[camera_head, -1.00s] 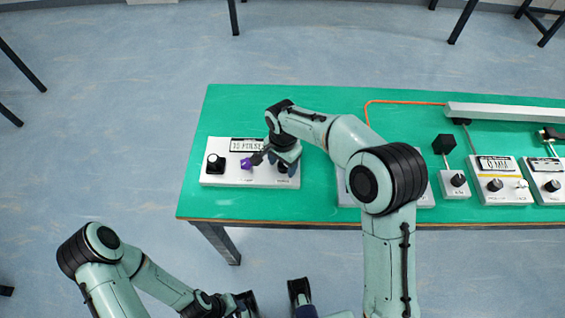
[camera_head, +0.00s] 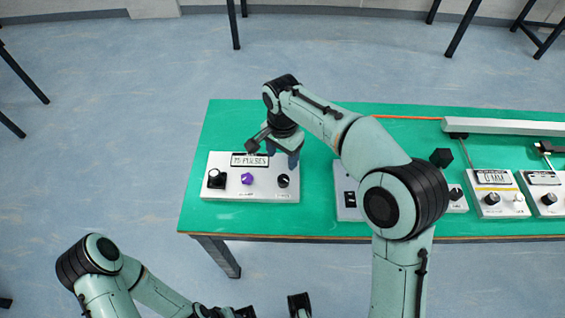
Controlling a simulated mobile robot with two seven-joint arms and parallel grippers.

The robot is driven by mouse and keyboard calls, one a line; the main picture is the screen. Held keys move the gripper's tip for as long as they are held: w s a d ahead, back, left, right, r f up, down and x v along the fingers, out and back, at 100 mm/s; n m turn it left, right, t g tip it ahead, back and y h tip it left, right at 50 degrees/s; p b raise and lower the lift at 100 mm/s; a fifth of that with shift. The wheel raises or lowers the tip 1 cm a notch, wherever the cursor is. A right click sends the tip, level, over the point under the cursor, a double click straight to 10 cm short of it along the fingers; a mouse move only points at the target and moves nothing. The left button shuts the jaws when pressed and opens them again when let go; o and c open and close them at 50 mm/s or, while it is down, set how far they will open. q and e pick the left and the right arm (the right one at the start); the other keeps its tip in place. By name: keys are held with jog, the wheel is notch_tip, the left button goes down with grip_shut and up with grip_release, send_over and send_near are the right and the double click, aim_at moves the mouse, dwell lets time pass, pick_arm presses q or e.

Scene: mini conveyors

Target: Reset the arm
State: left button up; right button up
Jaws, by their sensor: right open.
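My right arm reaches in from the bottom right, over the green table (camera_head: 300,221). Its gripper (camera_head: 281,158) hangs above the back right part of a white control box, with its fingers pointing down and apart. It is open and I see nothing held in it. The control box (camera_head: 225,190) has a display reading about "15 PULSES", a black knob (camera_head: 214,179), a purple knob (camera_head: 247,179) and another black knob (camera_head: 283,181). My left arm is folded at the bottom left, off the table. Its gripper (camera_head: 268,312) is partly cut off by the bottom edge.
A second white box (camera_head: 346,199) is partly behind my right arm. More white boxes with knobs (camera_head: 492,196) stand at the right, with a pale conveyor bar (camera_head: 500,126) behind them. The table's back left is clear. Dark table legs stand on the blue floor around.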

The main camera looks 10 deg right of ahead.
jog(key=shift+r, duration=0.65)
